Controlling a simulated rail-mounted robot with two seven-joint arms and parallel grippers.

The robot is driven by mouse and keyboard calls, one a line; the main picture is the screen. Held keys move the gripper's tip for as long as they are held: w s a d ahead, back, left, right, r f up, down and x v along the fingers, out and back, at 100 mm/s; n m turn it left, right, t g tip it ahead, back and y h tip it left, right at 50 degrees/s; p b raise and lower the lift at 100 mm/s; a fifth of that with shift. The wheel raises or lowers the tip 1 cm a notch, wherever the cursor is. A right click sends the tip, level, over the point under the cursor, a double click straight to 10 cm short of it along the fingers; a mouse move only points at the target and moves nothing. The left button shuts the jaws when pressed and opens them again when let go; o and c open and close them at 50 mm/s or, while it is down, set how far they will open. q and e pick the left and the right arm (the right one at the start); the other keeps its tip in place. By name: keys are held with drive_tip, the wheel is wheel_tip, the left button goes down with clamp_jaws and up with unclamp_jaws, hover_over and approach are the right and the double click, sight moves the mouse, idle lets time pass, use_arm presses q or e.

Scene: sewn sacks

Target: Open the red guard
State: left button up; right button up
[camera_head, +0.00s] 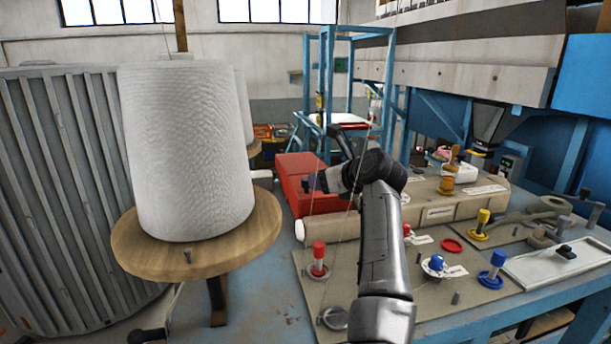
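The red guard (296,172) is a red box-like cover near the middle of the view, on the far part of the blue bench. Its top looks closed down. My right arm rises from the bottom and bends left over the bench. My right gripper (316,183) is at the front right of the red guard, overlapping it in the view. I cannot tell whether it touches the guard. The fingers are small and dark, so their opening is not clear. My arm hides part of the guard's right side. My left gripper is not in view.
A large white thread cone (186,150) stands on a round wooden disc (135,250) at left, beside a ribbed grey drum (60,190). A beige roll (330,228) lies before the guard. Red (319,262), blue (492,270) and yellow (480,222) knobbed pieces stand on the bench.

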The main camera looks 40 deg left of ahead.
use_arm(q)
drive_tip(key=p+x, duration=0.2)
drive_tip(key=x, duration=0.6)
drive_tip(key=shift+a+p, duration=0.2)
drive_tip(key=shift+p, duration=0.1)
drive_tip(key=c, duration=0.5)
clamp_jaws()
